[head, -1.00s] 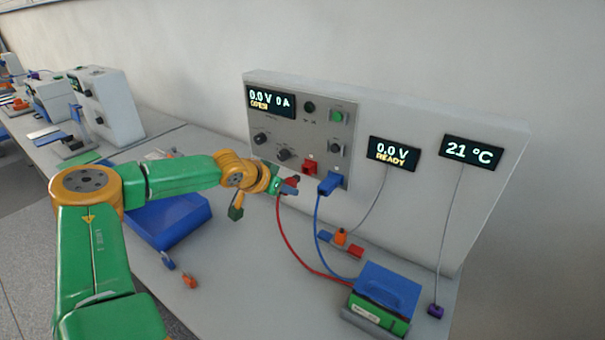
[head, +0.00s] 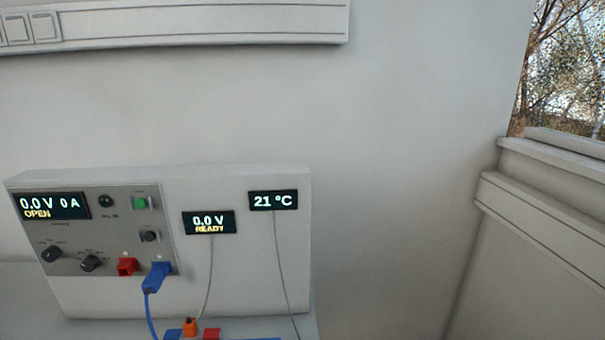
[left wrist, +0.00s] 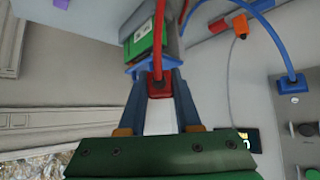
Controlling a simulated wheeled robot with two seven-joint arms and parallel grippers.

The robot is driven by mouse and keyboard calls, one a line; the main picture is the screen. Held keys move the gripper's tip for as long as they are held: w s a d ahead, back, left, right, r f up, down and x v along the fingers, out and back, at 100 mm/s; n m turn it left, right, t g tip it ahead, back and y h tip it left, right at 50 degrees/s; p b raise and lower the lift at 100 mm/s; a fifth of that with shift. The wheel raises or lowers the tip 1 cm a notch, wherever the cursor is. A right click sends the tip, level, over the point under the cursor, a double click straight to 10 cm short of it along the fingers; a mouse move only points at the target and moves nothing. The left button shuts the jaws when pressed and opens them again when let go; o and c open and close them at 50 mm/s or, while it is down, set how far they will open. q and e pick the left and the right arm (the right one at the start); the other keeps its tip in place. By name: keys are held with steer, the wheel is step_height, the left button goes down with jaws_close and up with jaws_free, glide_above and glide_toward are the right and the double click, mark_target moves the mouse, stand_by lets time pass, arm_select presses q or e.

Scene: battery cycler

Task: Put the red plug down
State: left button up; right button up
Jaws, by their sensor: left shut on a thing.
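My left gripper (left wrist: 158,92) shows only in the left wrist view, shut on the red plug (left wrist: 159,88). Its blue fingers are on either side of the plug. The red cable (left wrist: 159,40) runs from the plug to the top of the picture, in front of the green and blue battery block (left wrist: 145,40). I cannot tell whether the plug touches anything below it. In the head view the red socket (head: 127,267) on the cycler panel is empty. The blue plug (head: 156,276) sits in the socket beside it. My right gripper is in neither view.
The cycler panel (head: 165,230) reads 0.0 V, 0 A, OPEN. Two small displays read 0.0 V READY (head: 208,223) and 21 °C (head: 273,201). An orange plug (head: 190,326) sits low, between blue and red pieces. Most of the bench lies outside the head view.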

arm_select(q)
steer(key=s+d+r+m+g+h, duration=0.2)
steer(key=s+d+m, duration=0.1)
steer(key=d, duration=0.2)
steer(key=shift+s+m, duration=0.3)
